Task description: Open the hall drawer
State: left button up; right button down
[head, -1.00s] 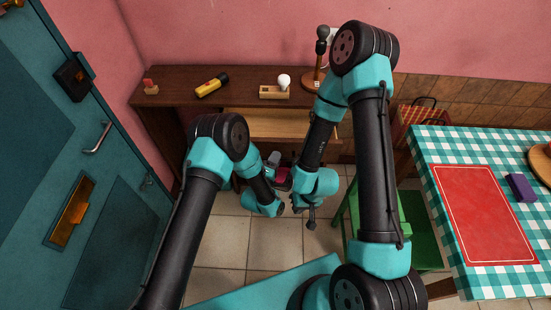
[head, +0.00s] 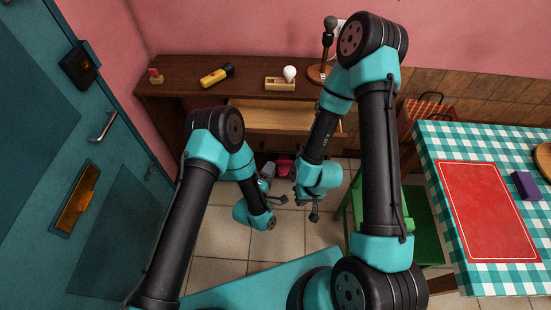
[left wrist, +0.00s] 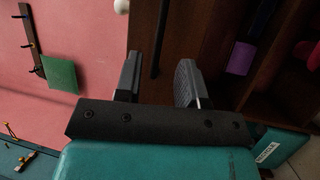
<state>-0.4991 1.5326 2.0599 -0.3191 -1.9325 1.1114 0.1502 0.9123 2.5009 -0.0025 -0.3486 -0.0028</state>
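The hall drawer (head: 275,116) is in the dark wooden cabinet (head: 180,98). Its pale inside shows in the head view, so it stands pulled out; arms hide part of its front. My left gripper (head: 281,200) is in front of and below it, apart from it. In the left wrist view the left gripper's two fingers (left wrist: 158,84) are spread with nothing gripped. A dark bar (left wrist: 160,40), seemingly the drawer's handle, shows beyond the gap between them. My right gripper (head: 314,213) hangs right of the left one, too small to read.
A green stool (head: 424,225) and a checkered table (head: 440,150) stand right. A teal door (head: 110,190) is left. Tiled floor lies open between.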

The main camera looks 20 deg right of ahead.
pick_arm(q)
jog(key=shift+v, duration=1.75)
jog(key=w+a+f+m+g+y, duration=0.1)
jog(key=a+f+m+g+y, duration=0.2)
jog(key=a, duration=0.7)
jog(key=w+a+f+m+g+y, duration=0.1)
jog(key=a+g+y, duration=0.3)
jog(key=a, duration=0.6)
jog(key=s+a+r+m+g+y, duration=0.2)
jog(key=s+a+g, duration=0.4)
jog(key=s+a, duration=0.7)
jog(key=shift+s+a+y, duration=0.35)
jog(key=shift+a+y, duration=0.35)
jog(key=shift+a, duration=0.5)
